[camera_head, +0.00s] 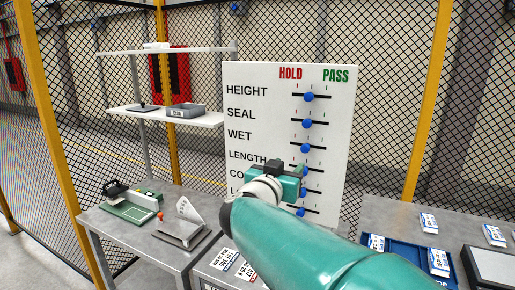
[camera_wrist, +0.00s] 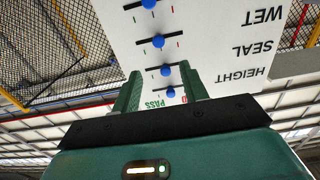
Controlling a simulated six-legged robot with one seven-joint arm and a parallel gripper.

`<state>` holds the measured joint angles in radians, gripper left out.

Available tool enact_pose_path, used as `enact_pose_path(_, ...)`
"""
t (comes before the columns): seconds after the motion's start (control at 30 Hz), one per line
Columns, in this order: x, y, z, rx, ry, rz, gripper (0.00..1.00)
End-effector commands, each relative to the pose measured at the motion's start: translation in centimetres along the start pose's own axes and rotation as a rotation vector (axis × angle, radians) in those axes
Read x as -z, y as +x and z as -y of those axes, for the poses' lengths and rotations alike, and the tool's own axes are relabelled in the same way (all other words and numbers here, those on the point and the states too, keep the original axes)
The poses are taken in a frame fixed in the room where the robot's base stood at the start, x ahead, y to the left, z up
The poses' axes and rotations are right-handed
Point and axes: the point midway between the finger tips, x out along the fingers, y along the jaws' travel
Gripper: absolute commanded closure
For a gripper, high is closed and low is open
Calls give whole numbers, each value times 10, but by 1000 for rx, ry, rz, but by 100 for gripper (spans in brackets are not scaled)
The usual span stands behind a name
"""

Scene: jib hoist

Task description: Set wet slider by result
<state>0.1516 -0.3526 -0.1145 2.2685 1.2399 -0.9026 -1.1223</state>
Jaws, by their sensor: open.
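A white board (camera_head: 262,85) carries rows of sliders under the words HOLD and PASS. The blue WET knob (camera_head: 305,148) sits near the middle of its track, between the red and green marks. It also shows in the wrist view (camera_wrist: 158,41), where the board is upside down. The HEIGHT knob (camera_head: 309,97) and SEAL knob (camera_head: 307,124) are also near mid-track. My gripper (camera_head: 300,177) is in front of the board below the WET row, hiding part of the lower labels. In the wrist view its fingers (camera_wrist: 160,78) are apart, with nothing held.
A bench at left holds a green device (camera_head: 130,208) and a grey stand with a white plate (camera_head: 186,226). Printed cards (camera_head: 228,258) lie on the front bench. A blue tray (camera_head: 402,262) with cards is at right. A shelf with a grey bin (camera_head: 187,111) stands behind.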

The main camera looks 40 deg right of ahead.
Motion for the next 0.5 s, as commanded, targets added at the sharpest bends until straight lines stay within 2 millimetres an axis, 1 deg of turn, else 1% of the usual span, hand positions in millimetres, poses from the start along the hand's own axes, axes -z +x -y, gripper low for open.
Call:
enact_pose_path(0.17,-1,28,-3,-2,-3,1,56)
enact_pose_path(0.5,-1,95,-2,0,-2,0,56)
